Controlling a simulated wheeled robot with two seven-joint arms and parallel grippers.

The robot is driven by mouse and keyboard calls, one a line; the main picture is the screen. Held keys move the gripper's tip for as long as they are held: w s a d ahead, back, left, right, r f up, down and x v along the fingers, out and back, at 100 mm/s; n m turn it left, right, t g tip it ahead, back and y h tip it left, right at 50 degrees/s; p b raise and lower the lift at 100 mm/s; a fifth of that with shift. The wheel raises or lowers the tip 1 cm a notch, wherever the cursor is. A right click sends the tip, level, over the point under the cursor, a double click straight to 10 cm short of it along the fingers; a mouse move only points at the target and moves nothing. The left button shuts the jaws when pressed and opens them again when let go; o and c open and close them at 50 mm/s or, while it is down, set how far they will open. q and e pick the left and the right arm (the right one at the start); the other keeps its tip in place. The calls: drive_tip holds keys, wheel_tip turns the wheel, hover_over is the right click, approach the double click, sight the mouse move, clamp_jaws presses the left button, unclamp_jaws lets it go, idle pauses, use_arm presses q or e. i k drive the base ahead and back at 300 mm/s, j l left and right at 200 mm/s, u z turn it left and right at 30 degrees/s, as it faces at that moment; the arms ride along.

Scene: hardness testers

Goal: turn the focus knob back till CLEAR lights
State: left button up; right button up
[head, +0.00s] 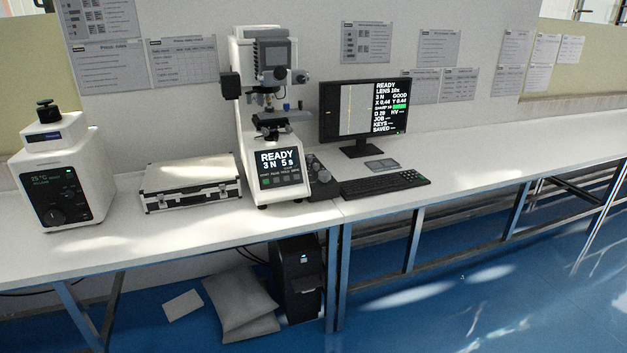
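The white hardness tester (248,110) stands upright on the bench. Its front panel (279,163) reads READY, 3 N, 5 s. A dark round knob (301,77) sticks out at the right of its head, and a dark block (230,86) sits at the left; I cannot tell which part is the focus knob. A dark control unit with knobs (318,174) stands beside its base. The monitor (363,109) shows READY, LENS 10x, 3 N, GOOD and a green bar on a line that seems to read SHARP. I see no word CLEAR. Neither gripper is in view.
A keyboard (385,184) and a small flat pad (382,164) lie before the monitor. A closed silver case (191,184) and a white machine with a dial (62,176) stand left of the tester. The bench (520,148) is clear at the right.

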sight(323, 175)
drive_tip(key=i+l+u, duration=0.15)
drive_tip(key=l, duration=0.3)
drive_tip(key=i+l+u, duration=0.35)
drive_tip(key=i, duration=0.4)
drive_tip(key=i+l+u, duration=0.35)
drive_tip(key=i+l, duration=0.35)
drive_tip(key=i+l+u, duration=0.35)
drive_tip(key=i+l, duration=0.25)
drive_tip(key=l, duration=0.3)
